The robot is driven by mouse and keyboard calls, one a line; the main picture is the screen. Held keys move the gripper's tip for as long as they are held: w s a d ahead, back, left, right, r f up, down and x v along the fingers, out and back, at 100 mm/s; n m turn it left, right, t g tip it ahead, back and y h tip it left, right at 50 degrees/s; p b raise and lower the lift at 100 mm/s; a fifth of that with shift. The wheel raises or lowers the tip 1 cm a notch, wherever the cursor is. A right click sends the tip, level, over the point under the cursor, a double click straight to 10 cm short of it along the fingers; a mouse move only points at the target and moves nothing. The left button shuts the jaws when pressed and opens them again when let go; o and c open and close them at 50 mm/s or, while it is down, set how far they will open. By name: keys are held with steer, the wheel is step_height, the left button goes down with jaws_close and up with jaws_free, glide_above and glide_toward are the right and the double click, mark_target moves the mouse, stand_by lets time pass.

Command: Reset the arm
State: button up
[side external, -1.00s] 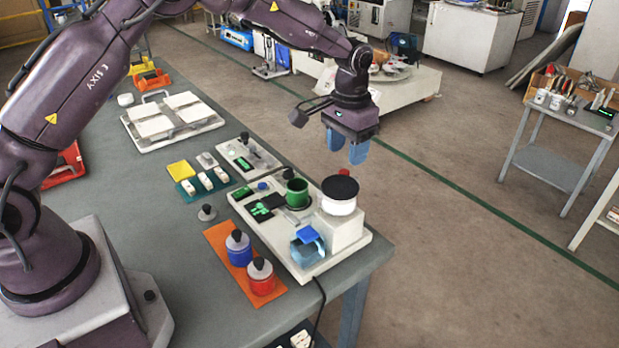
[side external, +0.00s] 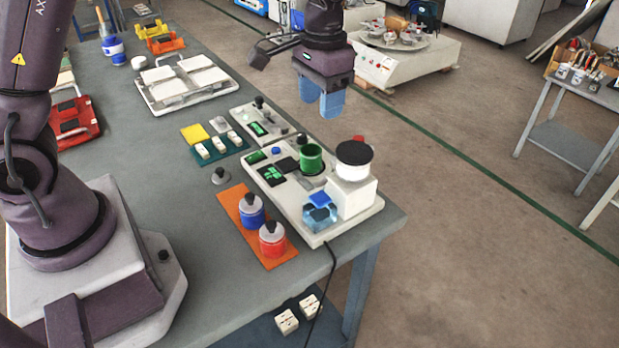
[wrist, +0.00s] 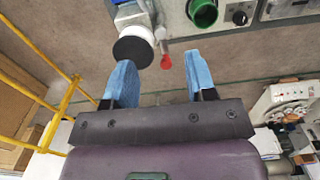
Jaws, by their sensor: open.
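My gripper (side external: 322,101) has two blue fingers, spread apart with nothing between them. It hangs in the air above and behind the far side of the tile testing station (side external: 318,239) in the side external view. In the wrist view my gripper (wrist: 158,80) is also open and empty. The station carries a green cup (side external: 311,158), a white container with a black top (side external: 354,163) and a clear blue block (side external: 320,215). The black-topped container (wrist: 133,50) and the green cup (wrist: 203,13) also show in the wrist view, apart from my fingers.
An orange mat (side external: 240,202) holds a blue jar (side external: 252,211) and a red jar (side external: 272,240). A white tray with tiles (side external: 190,97) lies farther back on the grey table (side external: 180,165). A side table (side external: 562,143) with tools stands at right; floor between is clear.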

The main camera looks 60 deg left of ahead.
steer(key=s+r+t, duration=0.2)
steer(key=s+r, duration=0.2)
steer(key=s, duration=0.3)
steer(key=s+a+r+t, duration=0.1)
steer(key=s+r+t, duration=0.1)
steer(key=s+r, duration=0.2)
steer(key=s+r+t, duration=0.1)
steer(key=s+r, duration=0.3)
steer(key=s, duration=0.6)
steer(key=shift+s+a+t, duration=0.35)
steer(key=shift+a+t, duration=0.05)
